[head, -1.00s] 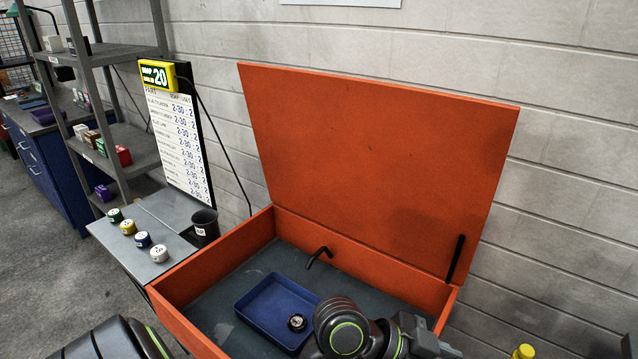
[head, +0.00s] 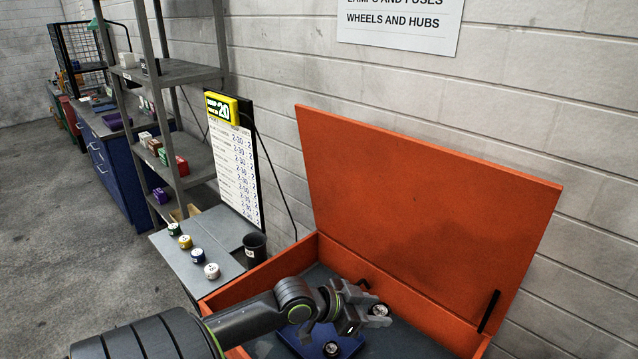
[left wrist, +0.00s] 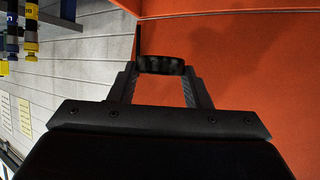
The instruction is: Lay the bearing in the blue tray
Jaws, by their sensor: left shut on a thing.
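My left gripper (head: 378,316) is over the orange box and shut on a bearing (head: 379,310), a small dark ring with a pale centre. In the left wrist view the bearing (left wrist: 160,65) shows as a black ring between the fingertips. The blue tray (head: 308,350) lies on the floor of the box, below and left of the gripper, partly hidden by my arm and cut by the picture's edge. A second round dark part (head: 332,349), like a bearing, lies in the tray. My right gripper is not in view.
The orange box (head: 260,280) has its lid (head: 430,200) raised against the wall. A board (head: 235,165) and a grey shelf rack (head: 185,75) stand behind.

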